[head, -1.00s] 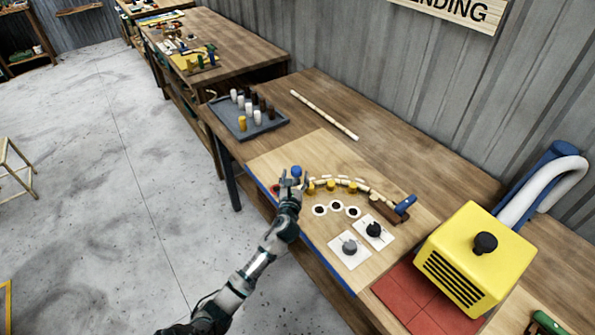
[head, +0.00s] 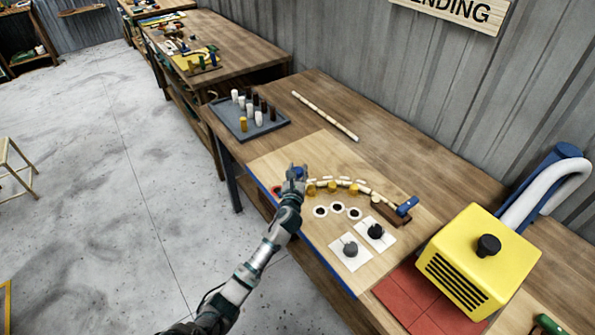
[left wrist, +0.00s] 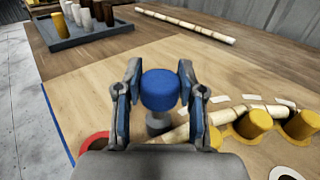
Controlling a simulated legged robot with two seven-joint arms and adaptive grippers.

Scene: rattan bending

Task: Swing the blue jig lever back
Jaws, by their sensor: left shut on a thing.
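The blue knob of the jig lever (left wrist: 160,88) stands upright between the two fingers of my left gripper (left wrist: 160,95) in the left wrist view, on a grey post. In the head view my left gripper (head: 296,174) is at the left end of the jig, and it partly hides the blue knob (head: 299,171). The fingers are shut on the knob. A curved rattan rod (head: 345,184) runs along yellow pegs (head: 331,188) to a brown block with a blue handle (head: 407,206) at the right. My right gripper is out of view.
A grey tray (head: 228,121) with several coloured pegs stands at the back left. A straight rattan rod (head: 324,115) lies behind the board. Two black knobs on white plates (head: 350,250) and a yellow machine (head: 478,262) stand to the right.

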